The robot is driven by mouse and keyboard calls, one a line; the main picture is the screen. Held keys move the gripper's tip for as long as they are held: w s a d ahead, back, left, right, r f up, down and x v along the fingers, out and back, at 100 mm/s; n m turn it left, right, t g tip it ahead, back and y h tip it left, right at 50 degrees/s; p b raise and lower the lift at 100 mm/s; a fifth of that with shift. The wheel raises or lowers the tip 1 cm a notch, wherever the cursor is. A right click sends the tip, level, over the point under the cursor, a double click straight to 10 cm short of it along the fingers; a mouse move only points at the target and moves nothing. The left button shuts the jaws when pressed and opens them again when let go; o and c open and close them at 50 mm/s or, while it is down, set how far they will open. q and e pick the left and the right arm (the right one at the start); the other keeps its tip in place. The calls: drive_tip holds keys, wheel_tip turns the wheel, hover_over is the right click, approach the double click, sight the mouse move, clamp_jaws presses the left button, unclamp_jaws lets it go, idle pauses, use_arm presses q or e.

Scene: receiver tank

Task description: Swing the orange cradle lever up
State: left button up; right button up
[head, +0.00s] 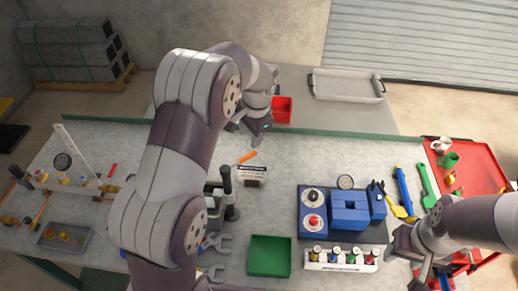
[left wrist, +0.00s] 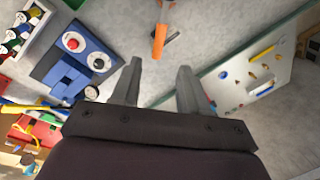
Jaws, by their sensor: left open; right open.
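The orange lever (head: 247,157) is a short bar on the bench, slanting up to the right beside a small white labelled plate (head: 252,171). In the left wrist view the orange lever (left wrist: 159,41) lies beyond my fingertips, roughly in line with the gap between them. My left gripper (head: 258,135) hangs just above and behind the lever in the head view. It is open and empty, and its two fingers (left wrist: 160,72) are apart from the lever. My right gripper (head: 428,268) is at the lower right, open; its fingertips are partly hidden.
A black upright post (head: 228,190) stands left of the labelled plate, partly behind my left arm. A green tray (head: 270,256) and a blue fixture (head: 348,212) stand to the right. A red bin (head: 282,109) is behind the bench edge. Bench around the lever's right side is clear.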

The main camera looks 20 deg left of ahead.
sight(248, 155)
use_arm(q)
drive_tip(key=f+p, duration=0.1)
drive_tip(key=f, duration=0.2)
drive_tip(key=w+f+p, duration=0.1)
drive_tip(key=f, duration=0.1)
drive_tip(key=f+p, duration=0.1)
drive_tip(key=f, duration=0.2)
drive_tip(key=shift+w+a+f, duration=0.2)
drive_tip(key=shift+w+f, duration=0.1)
drive_tip(key=shift+a+f+p, duration=0.15)
drive_tip(key=shift+f+p, duration=0.2)
drive_tip(key=shift+s+a+f, duration=0.2)
drive_tip(key=shift+a+f, duration=0.05)
drive_tip(key=shift+a, duration=0.2)
drive_tip(key=shift+w+d, duration=0.15)
drive_tip(key=shift+d, duration=0.1)
clamp_jaws()
